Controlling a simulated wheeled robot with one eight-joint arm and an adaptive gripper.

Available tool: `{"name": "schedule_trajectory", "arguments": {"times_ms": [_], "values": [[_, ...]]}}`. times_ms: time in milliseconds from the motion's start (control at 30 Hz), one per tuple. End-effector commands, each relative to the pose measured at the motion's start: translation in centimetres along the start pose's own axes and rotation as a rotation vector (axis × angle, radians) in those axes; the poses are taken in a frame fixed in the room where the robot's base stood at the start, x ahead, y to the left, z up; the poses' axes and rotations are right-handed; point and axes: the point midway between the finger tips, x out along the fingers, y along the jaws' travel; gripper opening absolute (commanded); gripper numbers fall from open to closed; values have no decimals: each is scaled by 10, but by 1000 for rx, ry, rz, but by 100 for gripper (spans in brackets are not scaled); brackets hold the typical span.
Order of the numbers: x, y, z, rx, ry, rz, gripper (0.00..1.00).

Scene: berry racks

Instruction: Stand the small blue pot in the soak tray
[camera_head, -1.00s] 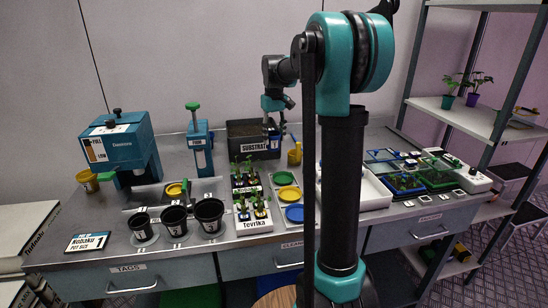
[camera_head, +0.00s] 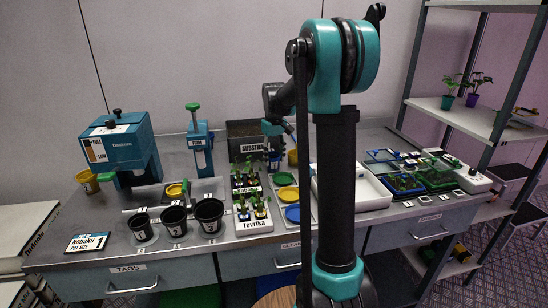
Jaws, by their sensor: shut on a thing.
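My gripper (camera_head: 275,151) is at the back middle of the bench, in front of the dark substrate bin. It is shut on a small blue pot (camera_head: 275,160), which hangs low near the bin's front face. The pot looks upright, but it is small and partly dark, and I cannot tell whether it touches the bench. The white tray (camera_head: 376,203), which looks like the soak tray, lies to the right of the gripper. My arm hides the middle of this tray; its visible inside looks empty.
The substrate bin (camera_head: 245,133) stands behind the gripper. Potted seedlings (camera_head: 250,209) and coloured saucers (camera_head: 286,195) lie in front of it. A yellow pot (camera_head: 292,156) stands just right of the gripper. Black pots (camera_head: 175,219) stand left. Blue and green trays (camera_head: 404,184) lie right.

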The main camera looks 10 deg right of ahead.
Motion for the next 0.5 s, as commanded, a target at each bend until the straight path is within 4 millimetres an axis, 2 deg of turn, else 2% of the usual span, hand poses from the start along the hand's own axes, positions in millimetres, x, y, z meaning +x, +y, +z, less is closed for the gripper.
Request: {"name": "schedule_trajectory", "arguments": {"times_ms": [33,67,200,500], "values": [[2,0,0,0,0,0,20],[2,0,0,0,0,0,47],[1,0,0,0,0,0,64],[1,0,0,0,0,0,67]]}}
